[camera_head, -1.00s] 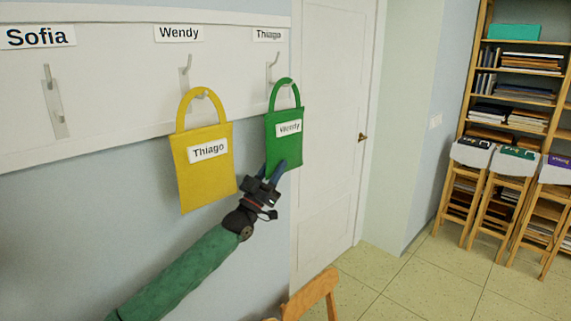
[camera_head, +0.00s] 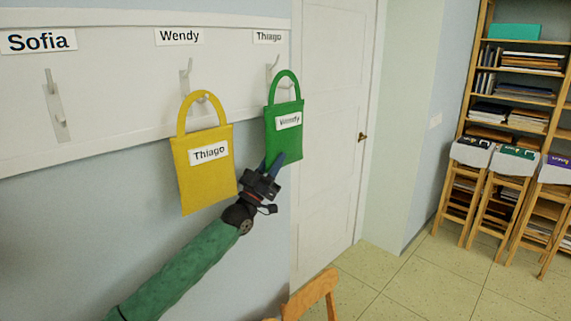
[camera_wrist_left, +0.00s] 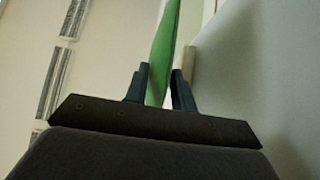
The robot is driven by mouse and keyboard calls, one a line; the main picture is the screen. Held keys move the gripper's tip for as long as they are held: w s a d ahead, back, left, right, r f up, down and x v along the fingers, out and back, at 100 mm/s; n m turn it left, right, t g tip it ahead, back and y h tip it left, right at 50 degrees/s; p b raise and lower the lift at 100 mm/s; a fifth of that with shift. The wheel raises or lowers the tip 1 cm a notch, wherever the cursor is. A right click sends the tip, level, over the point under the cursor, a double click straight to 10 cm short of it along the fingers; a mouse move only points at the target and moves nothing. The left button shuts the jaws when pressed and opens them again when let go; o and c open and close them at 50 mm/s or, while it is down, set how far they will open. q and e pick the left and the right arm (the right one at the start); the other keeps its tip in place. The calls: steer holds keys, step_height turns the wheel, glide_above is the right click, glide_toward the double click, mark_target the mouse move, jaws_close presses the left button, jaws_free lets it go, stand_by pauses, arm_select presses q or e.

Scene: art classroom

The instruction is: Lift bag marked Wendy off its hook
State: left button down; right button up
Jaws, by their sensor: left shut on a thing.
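The green bag marked Wendy (camera_head: 284,140) is at the hook (camera_head: 271,75) below the Thiago label on the wall board. Its handle loop still surrounds the hook's lower peg in the head view; I cannot tell whether they touch. My left gripper (camera_head: 273,164) is shut on the bag's lower edge from below. In the left wrist view the green bag (camera_wrist_left: 165,45) shows edge-on between the two dark fingers (camera_wrist_left: 160,82). My right gripper is not in view.
A yellow bag marked Thiago (camera_head: 205,175) hangs close to the left, on the hook under the Wendy label (camera_head: 179,37). The hook (camera_head: 56,105) under Sofia is empty. A white door (camera_head: 330,130) is to the right. A wooden chair back (camera_head: 310,295) stands below.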

arm_select(q)
steer(key=shift+r, duration=0.15)
steer(key=s+d+p, duration=0.2)
steer(key=s+d, duration=0.3)
steer(key=shift+s+d, duration=0.15)
steer(key=shift+s, duration=0.05)
stand_by(1.2)
stand_by(0.4)
